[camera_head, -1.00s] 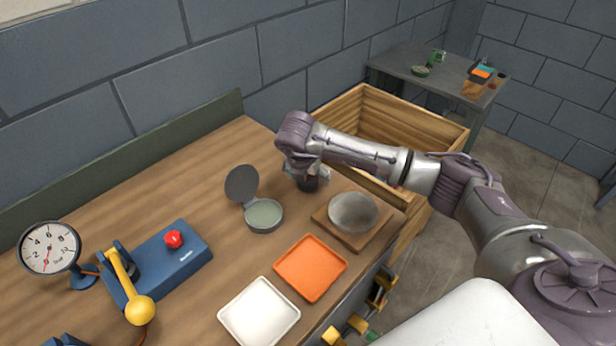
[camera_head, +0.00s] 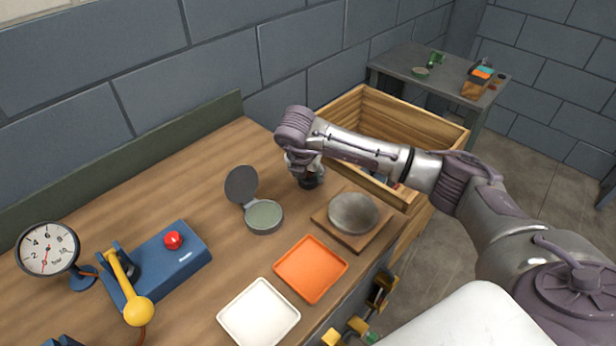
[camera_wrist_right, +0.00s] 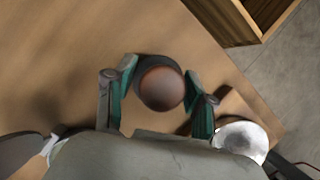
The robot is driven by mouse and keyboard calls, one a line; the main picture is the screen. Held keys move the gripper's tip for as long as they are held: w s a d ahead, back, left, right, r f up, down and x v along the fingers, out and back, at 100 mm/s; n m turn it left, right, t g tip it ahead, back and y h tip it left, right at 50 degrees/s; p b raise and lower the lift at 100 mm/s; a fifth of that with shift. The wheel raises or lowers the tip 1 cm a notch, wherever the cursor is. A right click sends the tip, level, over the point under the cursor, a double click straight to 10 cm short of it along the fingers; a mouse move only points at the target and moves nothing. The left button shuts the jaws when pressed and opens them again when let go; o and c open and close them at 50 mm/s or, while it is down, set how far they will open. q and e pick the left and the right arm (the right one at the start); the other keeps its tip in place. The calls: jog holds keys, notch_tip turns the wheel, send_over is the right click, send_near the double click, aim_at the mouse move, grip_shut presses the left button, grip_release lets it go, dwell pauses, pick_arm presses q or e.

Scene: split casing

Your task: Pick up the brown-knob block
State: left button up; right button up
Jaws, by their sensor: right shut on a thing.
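The brown-knob block (camera_wrist_right: 161,88) shows in the right wrist view as a round brown knob on a dark round body. My right gripper (camera_wrist_right: 160,92) has one teal-padded finger on each side of it and is shut on it. In the head view the block shows as a dark shape (camera_head: 312,179) under my right gripper (camera_head: 308,172), at the bench's back right. The gripper and wrist partly hide it there. I cannot tell whether its base touches the bench. My left gripper is not in view.
A grey open-lidded round container (camera_head: 264,216) stands left of the gripper. A grey dome on a wooden board (camera_head: 340,236) is to the right. Orange (camera_head: 311,269) and white (camera_head: 259,314) trays lie in front. A wooden crate (camera_head: 368,100) stands beyond the bench's right end.

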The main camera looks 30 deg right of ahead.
notch_tip(320, 180, up, 3)
jog(key=shift+w+f+b, duration=0.1)
jog(key=shift+b, duration=0.35)
jog(key=s+d+r+b, duration=0.2)
jog(key=s+d+r, duration=0.2)
jog(key=d+r, duration=0.3)
jog(key=d, duration=0.4)
jog(key=shift+b, duration=0.35)
